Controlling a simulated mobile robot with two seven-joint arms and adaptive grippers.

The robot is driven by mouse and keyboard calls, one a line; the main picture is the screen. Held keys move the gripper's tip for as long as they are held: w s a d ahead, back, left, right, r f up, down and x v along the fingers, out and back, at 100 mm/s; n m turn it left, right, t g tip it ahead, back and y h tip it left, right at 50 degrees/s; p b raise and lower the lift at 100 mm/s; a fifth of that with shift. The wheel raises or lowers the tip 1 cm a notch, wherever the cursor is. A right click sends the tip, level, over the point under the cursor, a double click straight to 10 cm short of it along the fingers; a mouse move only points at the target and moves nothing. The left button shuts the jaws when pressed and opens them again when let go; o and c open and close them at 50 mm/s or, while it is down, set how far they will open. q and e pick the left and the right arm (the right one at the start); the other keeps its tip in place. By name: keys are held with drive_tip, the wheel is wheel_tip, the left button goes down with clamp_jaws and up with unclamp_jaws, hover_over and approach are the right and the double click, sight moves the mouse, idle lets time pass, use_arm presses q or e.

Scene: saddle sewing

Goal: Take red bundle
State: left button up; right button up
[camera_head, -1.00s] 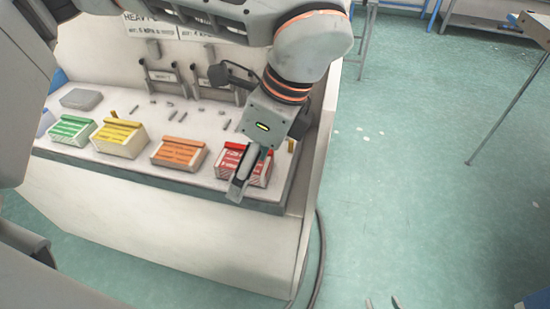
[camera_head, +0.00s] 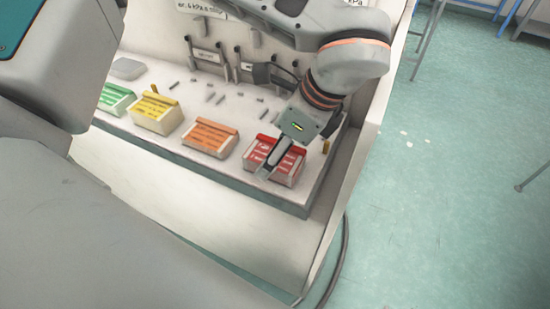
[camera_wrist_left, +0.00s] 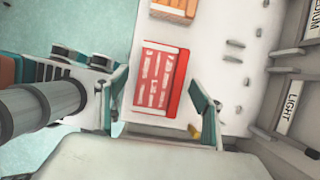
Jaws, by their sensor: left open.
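The red bundle (camera_head: 287,168), with pale markings, sits in a light holder at the right end of the bench shelf. It also shows in the left wrist view (camera_wrist_left: 161,80), between my two fingers. In the left wrist view my left gripper (camera_wrist_left: 158,84) is open, with one finger on each side of the bundle. Whether the fingers touch it is unclear. My right gripper does not show.
Orange (camera_head: 210,138), yellow (camera_head: 155,111) and green (camera_head: 116,98) bundles stand in a row to the left. Small metal pieces lie behind them. A raised side panel (camera_head: 352,180) bounds the bench on the right.

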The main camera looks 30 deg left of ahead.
use_arm(q)
drive_tip(key=shift+x, duration=0.9)
drive_tip(key=shift+r, duration=0.1)
drive_tip(key=shift+f, duration=0.25)
drive_tip(key=c, duration=1.4)
